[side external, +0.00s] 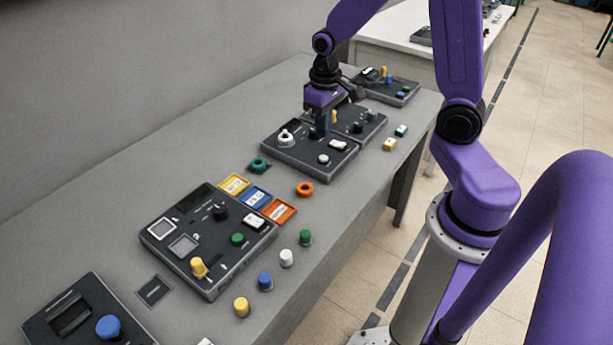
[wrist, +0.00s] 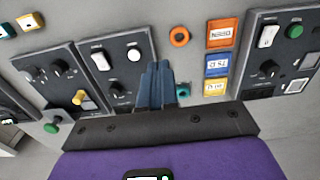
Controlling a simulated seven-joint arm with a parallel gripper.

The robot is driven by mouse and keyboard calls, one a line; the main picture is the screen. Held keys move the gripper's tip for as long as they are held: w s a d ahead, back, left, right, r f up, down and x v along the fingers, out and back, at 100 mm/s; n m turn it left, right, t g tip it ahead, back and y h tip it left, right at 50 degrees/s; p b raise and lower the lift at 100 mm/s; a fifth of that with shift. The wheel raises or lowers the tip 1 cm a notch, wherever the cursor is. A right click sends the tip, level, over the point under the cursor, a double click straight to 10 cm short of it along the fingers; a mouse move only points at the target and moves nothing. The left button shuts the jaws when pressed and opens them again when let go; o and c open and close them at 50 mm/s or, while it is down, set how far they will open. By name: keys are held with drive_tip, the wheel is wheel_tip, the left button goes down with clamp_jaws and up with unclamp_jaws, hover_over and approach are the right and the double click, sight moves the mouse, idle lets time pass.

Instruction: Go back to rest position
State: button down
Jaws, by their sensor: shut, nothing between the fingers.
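My gripper (side external: 322,124) hangs above the dark control panel (side external: 292,150) toward the far part of the table. In the wrist view its blue fingers (wrist: 157,78) are together with nothing between them. The fingertips are over or beside the panel's edge; I cannot tell their exact height. That panel carries a white ring-shaped part (side external: 285,137), a white rocker switch (side external: 338,145) and a round white button (side external: 323,159). An orange ring (side external: 305,189) and a teal ring (side external: 259,165) lie apart from my gripper.
A larger panel (side external: 176,265) stands nearer the camera, beside yellow, blue and orange labelled trays (side external: 281,211). Several coloured knobs, including a green one (side external: 305,237), stand along the front edge. More panels lie behind my gripper (side external: 362,121). A wall runs along the left side.

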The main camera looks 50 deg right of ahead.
drive_tip(key=s+a+r+n, duration=0.3)
drive_tip(key=s+a+n, duration=0.2)
drive_tip(key=s, duration=0.5)
drive_tip(key=s+a+r+n, duration=0.3)
drive_tip(key=s+a+n, duration=0.3)
drive_tip(key=s, duration=0.4)
drive_tip(key=shift+s+a+r+n, duration=0.15)
drive_tip(key=shift+s+r+n, duration=0.2)
drive_tip(key=shift+n, duration=0.35)
drive_tip(key=w+d+f+n, duration=0.1)
drive_tip(key=w+d, duration=0.2)
drive_tip(key=w, duration=0.6)
drive_tip(key=w+d+n, duration=0.2)
drive_tip(key=w+d, duration=0.1)
drive_tip(key=w, duration=0.6)
drive_tip(key=w+d+f+n+g, duration=0.1)
drive_tip(key=w+d, duration=0.3)
drive_tip(key=d, duration=0.6)
drive_tip(key=w+d+f+n+g, duration=0.1)
drive_tip(key=w+d+f, duration=0.2)
drive_tip(key=d, duration=0.6)
drive_tip(key=shift+w+d+f, duration=0.15)
drive_tip(key=shift+w+d, duration=0.2)
